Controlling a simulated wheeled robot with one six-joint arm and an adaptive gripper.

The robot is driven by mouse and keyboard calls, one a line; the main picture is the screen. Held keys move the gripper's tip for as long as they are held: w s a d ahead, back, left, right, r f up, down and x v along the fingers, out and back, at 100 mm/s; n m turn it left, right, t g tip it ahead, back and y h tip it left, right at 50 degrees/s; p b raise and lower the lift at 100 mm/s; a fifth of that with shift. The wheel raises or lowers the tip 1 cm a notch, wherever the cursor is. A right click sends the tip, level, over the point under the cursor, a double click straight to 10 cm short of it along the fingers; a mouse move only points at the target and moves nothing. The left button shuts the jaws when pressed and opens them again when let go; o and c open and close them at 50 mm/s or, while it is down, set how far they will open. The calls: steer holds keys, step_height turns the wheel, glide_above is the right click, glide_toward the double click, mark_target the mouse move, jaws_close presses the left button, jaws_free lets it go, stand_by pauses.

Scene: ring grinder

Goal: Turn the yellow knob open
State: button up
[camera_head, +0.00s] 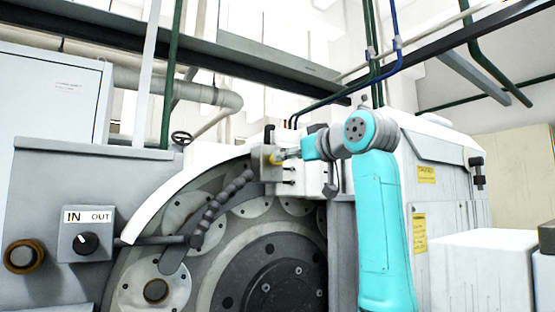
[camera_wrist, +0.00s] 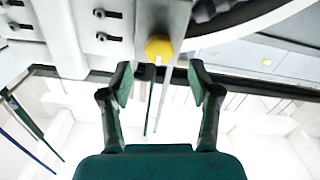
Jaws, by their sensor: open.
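The yellow knob (camera_wrist: 158,47) shows in the wrist view as a small faceted head on a pale machine part. My gripper (camera_wrist: 160,82) is open and empty. Its two fingertips stand apart, one on each side of the knob's line, and the knob appears just past the tips, not clasped. In the head view, the knob (camera_head: 277,158) is small, on the white block at the top of the ring grinder, and my gripper (camera_head: 286,155) is close to it from the right. Whether they touch is too small to tell.
A segmented dark hose (camera_head: 223,200) runs down left of the knob, in front of the large grinder disc (camera_head: 275,278). A box with an IN/OUT dial (camera_head: 86,242) is at left. A white cabinet (camera_head: 445,190) stands right of my arm. Pipes and beams cross above.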

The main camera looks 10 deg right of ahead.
steer(key=shift+x, duration=3.05)
steer(key=c, duration=1.2)
